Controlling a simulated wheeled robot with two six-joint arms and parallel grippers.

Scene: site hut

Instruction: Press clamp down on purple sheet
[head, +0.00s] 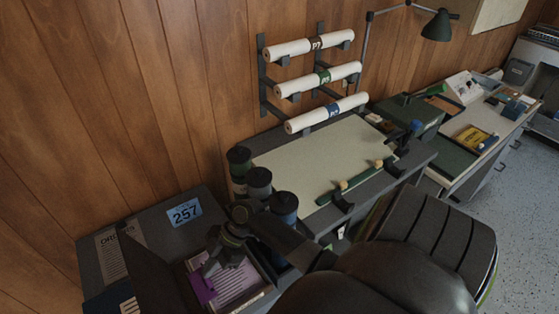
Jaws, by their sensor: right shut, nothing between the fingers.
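A purple sheet (236,283) with printed lines lies in an open dark box at the lower left. A deeper purple strip (203,290) runs along its left side. My right gripper (212,266) is shut and empty, with its fingertips over the upper left of the sheet. I cannot tell whether it touches anything. A clamp cannot be made out clearly; my gripper and arm hide part of the box. My left gripper is not in view.
A dark case labelled 257 (185,213) stands behind the box. Several dark canisters (259,181) stand to its right. A drafting board (325,160) lies beyond them, below wall-mounted paper rolls (318,78). A dark rounded seat (440,235) is at the right.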

